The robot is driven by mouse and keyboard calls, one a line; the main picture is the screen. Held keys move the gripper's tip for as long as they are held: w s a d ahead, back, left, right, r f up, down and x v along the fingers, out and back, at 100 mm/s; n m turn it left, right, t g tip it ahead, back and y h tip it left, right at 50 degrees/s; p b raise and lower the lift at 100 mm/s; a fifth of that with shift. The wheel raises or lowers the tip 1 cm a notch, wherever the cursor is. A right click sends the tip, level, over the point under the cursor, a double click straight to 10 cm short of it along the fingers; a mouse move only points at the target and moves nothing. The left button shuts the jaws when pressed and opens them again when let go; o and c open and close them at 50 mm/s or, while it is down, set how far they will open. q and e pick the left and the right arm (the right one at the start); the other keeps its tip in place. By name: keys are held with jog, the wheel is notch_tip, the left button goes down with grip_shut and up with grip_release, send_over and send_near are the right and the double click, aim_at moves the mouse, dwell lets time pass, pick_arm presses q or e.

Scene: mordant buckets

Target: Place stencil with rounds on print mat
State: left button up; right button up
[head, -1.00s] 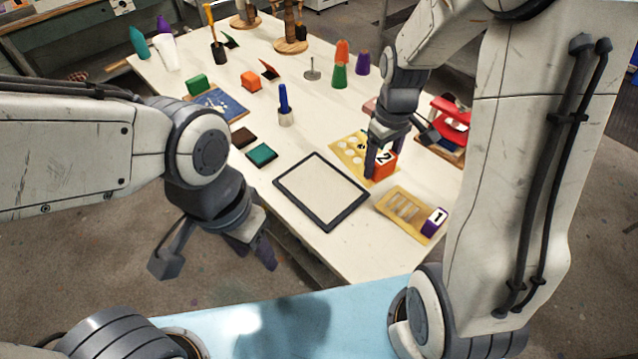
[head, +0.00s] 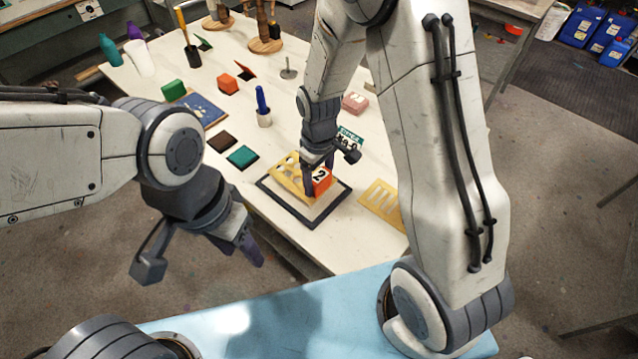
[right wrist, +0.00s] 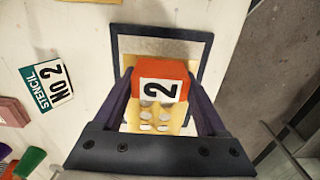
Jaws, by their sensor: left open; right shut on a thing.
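The yellow stencil with round holes (head: 284,174) has an orange block marked 2 (head: 321,180) on it. My right gripper (head: 316,184) is shut on this orange block and holds the stencil over the print mat (head: 296,217), a pale sheet with a dark frame. In the right wrist view the orange block (right wrist: 160,82) sits between the fingers, with the dark frame of the mat (right wrist: 207,50) beyond it. I cannot tell whether the stencil touches the mat. My left gripper (head: 250,248) is open and empty, off the table's front left edge.
A second yellow stencil with slots (head: 381,198) lies right of the mat. A card reading STENCIL NO 2 (right wrist: 47,85) lies on the table. Brown (head: 220,141) and teal (head: 243,157) pads and a blue-handled tool (head: 262,104) are left of and behind the mat.

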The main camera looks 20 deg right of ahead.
notch_tip(320, 180, down, 3)
jog(key=shift+f+p, duration=0.1)
jog(key=shift+p, duration=0.2)
jog(key=shift+f, duration=0.2)
jog(key=o, duration=1.3)
jog(key=shift+r, duration=0.15)
notch_tip(320, 180, up, 12)
jog(key=shift+f+b, duration=0.15)
jog(key=shift+b, duration=0.85)
jog(key=s+a+r, duration=0.3)
jog(key=s+a, duration=0.1)
jog(key=s, duration=0.6)
jog(key=s+a+r+y, duration=0.1)
jog(key=s+a+r, duration=0.2)
jog(key=s, duration=0.8)
jog(key=shift+a+r, duration=0.2)
jog(key=shift+a, duration=0.2)
jog(key=shift+w, duration=0.1)
